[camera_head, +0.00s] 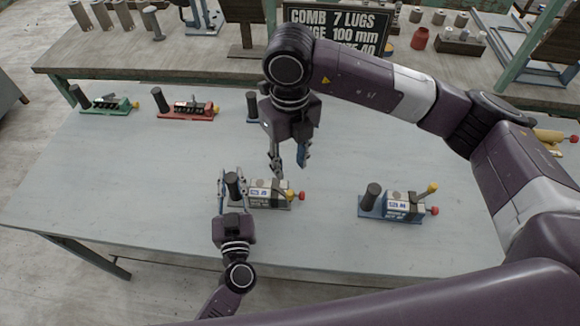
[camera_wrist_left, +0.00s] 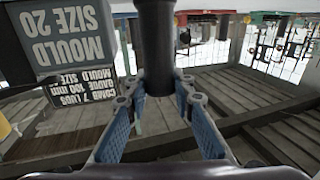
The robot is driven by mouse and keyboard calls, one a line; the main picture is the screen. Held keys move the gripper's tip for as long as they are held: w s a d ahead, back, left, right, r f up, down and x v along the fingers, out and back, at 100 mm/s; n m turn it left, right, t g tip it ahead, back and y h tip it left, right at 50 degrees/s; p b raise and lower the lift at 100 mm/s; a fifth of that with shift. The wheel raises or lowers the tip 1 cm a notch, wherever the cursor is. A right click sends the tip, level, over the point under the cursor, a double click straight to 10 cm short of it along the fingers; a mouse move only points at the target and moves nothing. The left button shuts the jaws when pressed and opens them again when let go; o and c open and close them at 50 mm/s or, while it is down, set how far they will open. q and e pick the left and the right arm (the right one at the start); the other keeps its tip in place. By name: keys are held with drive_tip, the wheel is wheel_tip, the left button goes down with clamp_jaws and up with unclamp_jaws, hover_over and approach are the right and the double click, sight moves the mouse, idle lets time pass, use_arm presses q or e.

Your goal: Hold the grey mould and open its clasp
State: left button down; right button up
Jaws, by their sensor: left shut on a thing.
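The grey mould (camera_head: 268,201) lies on the front middle of the table, with a white label, a yellow lever-like clasp (camera_head: 290,195) and a red knob (camera_head: 301,196) at its right end. My left gripper (camera_head: 230,185) is shut on the black upright post (camera_head: 232,186) at the mould's left end. In the left wrist view the post (camera_wrist_left: 157,45) stands between the fingers (camera_wrist_left: 156,95), beside a grey block (camera_wrist_left: 62,35) marked "MOULD SIZE 20". My right gripper (camera_head: 289,168) is open and empty, pointing down just above the clasp, apart from it as far as I can tell.
A blue-based mould (camera_head: 395,206) with a raised yellow lever stands to the right. A green mould (camera_head: 108,105) and a red mould (camera_head: 186,108) stand at the back left. A lettered sign (camera_head: 336,30) stands on the bench behind. The table's front left is clear.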

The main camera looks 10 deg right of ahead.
use_arm(q)
drive_tip(key=c, duration=1.6)
unclamp_jaws()
